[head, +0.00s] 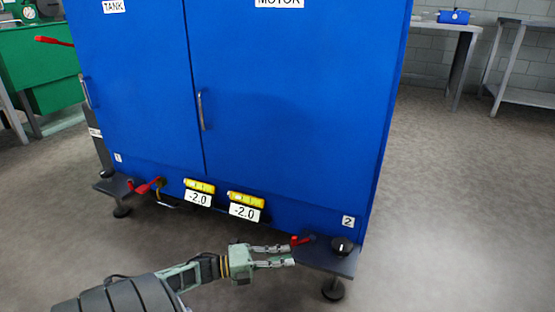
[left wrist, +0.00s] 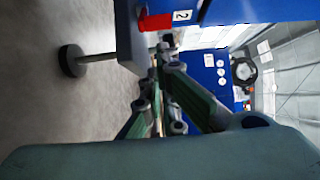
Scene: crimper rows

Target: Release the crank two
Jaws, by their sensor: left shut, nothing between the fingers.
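The blue cabinet (head: 290,110) has a dark foot bracket (head: 325,262) at its lower right corner, beside a label "2" (head: 348,221). On this bracket are a red crank handle (head: 301,240) and a black knob (head: 342,245). My left gripper (head: 291,256) reaches in from the left, shut and empty, with its fingertips by the red handle. In the left wrist view the red handle (left wrist: 155,20) shows just above the fingertips (left wrist: 165,55); I cannot tell whether they touch it. My right gripper is not in view.
Another red handle (head: 148,186) sits by label "1" on the left foot. Two yellow levels (head: 198,187) reading -2.0 are mounted along the cabinet's bottom edge. A green machine (head: 38,60) stands far left, tables (head: 455,28) at the back right. The floor in front and right is clear.

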